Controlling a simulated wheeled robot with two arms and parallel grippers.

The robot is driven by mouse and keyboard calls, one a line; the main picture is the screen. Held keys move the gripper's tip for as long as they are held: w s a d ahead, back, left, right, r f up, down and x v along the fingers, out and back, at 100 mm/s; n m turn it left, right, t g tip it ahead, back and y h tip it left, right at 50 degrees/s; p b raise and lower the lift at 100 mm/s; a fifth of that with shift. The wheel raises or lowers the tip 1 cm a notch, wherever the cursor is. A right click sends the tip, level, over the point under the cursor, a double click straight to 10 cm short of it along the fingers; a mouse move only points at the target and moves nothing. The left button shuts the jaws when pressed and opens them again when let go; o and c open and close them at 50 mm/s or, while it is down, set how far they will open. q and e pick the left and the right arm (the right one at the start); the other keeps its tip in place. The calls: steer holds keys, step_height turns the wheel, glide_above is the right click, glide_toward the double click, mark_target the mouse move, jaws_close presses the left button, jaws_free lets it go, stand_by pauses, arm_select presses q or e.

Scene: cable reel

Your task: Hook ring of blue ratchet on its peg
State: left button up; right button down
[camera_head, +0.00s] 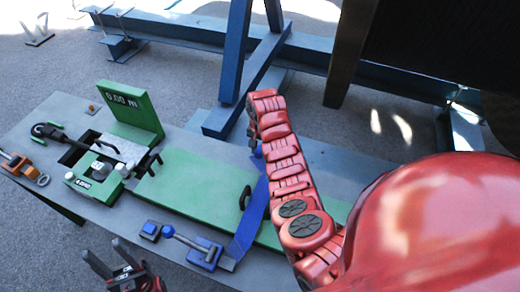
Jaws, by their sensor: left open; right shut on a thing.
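The blue ratchet (205,254) sits on the grey table near its front edge, its lever slanting up to the left. A wide blue strap (247,225) runs from beside it up and right, passing behind my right arm. A small blue block (150,231) stands left of the ratchet; I cannot tell if it carries the peg. My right gripper (254,138) is at the far end of the red arm, shut on a blue piece (257,152) that seems to be the strap's end. Its ring cannot be made out. My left gripper (112,264) is open and empty, in front of the table.
A green board (195,185) with a black handle (245,197) lies on the table (60,115). A green device with an upright display (132,110) and an orange ratchet (17,163) are at left. Blue steel beams (235,50) stand behind.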

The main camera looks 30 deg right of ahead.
steer(key=shift+f+b, duration=0.8)
steer(key=shift+f, duration=0.9)
stand_by(1.3)
steer(key=shift+c, duration=2.1)
jaws_free()
steer(key=shift+o, duration=0.7)
steer(key=shift+f, duration=0.1)
steer(key=shift+d, duration=0.1)
